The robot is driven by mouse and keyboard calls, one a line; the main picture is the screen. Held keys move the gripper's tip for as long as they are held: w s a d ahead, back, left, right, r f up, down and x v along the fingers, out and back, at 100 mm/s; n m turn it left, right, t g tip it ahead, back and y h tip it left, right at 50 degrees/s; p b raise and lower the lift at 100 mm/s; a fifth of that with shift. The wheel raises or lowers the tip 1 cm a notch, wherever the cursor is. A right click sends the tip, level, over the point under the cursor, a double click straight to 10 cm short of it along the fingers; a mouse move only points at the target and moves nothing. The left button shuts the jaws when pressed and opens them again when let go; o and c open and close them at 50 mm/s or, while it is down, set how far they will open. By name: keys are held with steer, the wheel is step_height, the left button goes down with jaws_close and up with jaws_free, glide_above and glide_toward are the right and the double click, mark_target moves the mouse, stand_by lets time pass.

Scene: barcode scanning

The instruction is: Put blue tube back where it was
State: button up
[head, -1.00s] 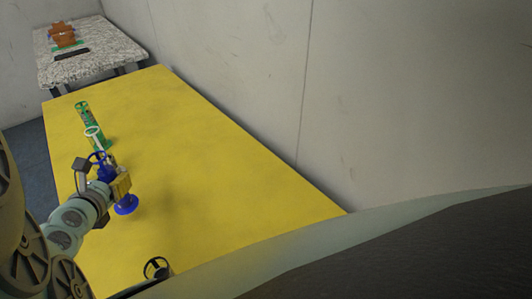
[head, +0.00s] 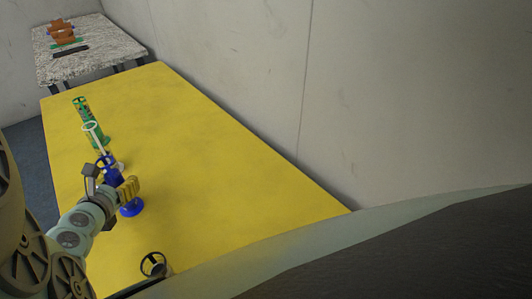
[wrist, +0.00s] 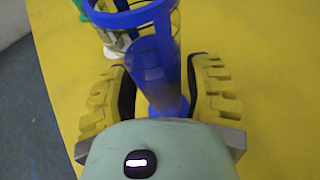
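The blue tube (head: 131,207) is a clear cylinder with a blue rim and a round blue base. In the head view it is beside my gripper (head: 130,187), its base on or very near the yellow table. In the wrist view the tube (wrist: 153,60) rises between the two yellow-padded fingers of my gripper (wrist: 160,92). The fingers are spread, with yellow table showing between the left finger and the tube. The tube's lower end is partly hidden by my gripper's body.
A white-rimmed tube (head: 90,127) and a green tube (head: 81,105) stand farther back on the yellow table (head: 200,150). A dark ringed object (head: 153,264) is at the near edge. The table's right side is clear. A speckled table (head: 100,60) stands behind.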

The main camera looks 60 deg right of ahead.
steer(key=shift+o, duration=0.9)
steer(key=shift+d, duration=0.1)
